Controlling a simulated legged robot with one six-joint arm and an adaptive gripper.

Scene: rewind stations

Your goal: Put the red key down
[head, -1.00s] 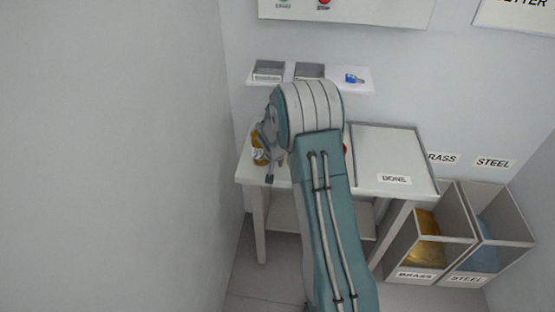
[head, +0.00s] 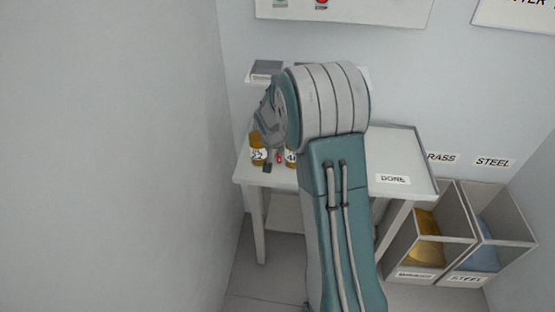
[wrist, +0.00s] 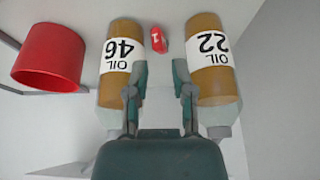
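The red key (wrist: 161,40) shows in the wrist view between two amber bottles, OIL 46 (wrist: 121,60) and OIL 22 (wrist: 210,60). It lies just beyond my fingertips, with a gap to each bottle. My gripper (wrist: 160,78) is open, its fingers apart with nothing between them. In the head view the gripper (head: 269,145) is over the left part of the table, partly hidden by my arm. A small red bit of the key (head: 279,157) shows there between the OIL 22 bottle (head: 257,150) and the partly hidden OIL 46 bottle (head: 291,159).
A red cylindrical container (wrist: 48,62) stands beside OIL 46. A wall shelf with a grey bin (head: 267,69) is behind my arm. BRASS (head: 416,272) and STEEL (head: 467,280) bins stand right of the table.

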